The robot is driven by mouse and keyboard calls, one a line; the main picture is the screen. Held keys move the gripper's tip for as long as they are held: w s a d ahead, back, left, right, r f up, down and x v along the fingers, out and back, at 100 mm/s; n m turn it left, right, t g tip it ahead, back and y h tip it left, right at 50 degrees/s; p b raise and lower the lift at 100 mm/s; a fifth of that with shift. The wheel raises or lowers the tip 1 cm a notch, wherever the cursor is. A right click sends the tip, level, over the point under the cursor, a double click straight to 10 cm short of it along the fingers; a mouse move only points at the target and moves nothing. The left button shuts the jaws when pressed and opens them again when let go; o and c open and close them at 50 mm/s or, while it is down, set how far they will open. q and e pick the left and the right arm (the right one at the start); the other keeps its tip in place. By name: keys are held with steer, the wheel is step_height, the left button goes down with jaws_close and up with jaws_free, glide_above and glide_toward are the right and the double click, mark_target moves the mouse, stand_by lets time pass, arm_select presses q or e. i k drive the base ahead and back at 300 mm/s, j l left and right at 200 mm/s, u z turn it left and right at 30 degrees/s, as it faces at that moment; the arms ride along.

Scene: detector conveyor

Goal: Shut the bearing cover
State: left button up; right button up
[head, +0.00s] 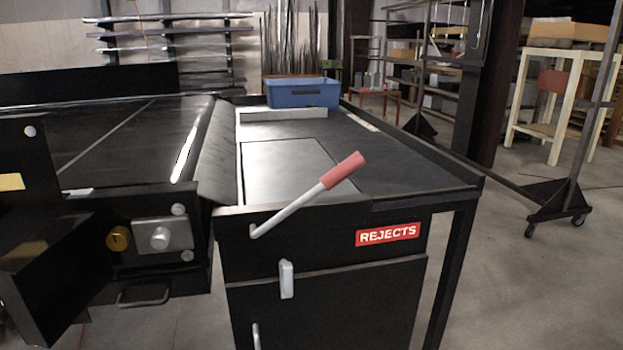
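The silver bearing block (163,235) with a round boss shows on the black end of the conveyor at the left, and it is exposed. A round brass-coloured part (117,238) sits beside it. A black panel (45,300) juts out toward me left of the bearing; it looks like the bearing cover standing open, but I cannot tell for sure. A dark loop handle (143,297) is below the bearing. Neither of my grippers is in view.
A black cabinet with a red REJECTS label (388,235) stands right of the conveyor. A lever with a red grip (343,169) slants up across its front. A blue bin (303,93) is on its top at the back. Open floor (520,290) lies to the right.

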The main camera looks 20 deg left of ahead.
mark_target(49, 278)
steer(key=k+j, duration=0.15)
steer(key=j, duration=0.2)
steer(key=k+j, duration=0.2)
steer(key=j, duration=0.15)
steer(key=k+j, duration=0.15)
steer(key=j, duration=0.25)
steer(key=k+j, duration=0.2)
steer(key=j, duration=0.15)
steer(key=k+j, duration=0.15)
steer(key=j, duration=0.2)
steer(key=k+j, duration=0.2)
steer(key=j, duration=0.15)
steer(key=k+j, duration=0.15)
steer(key=j, duration=0.25)
steer(key=k+j, duration=0.2)
steer(key=j, duration=0.15)
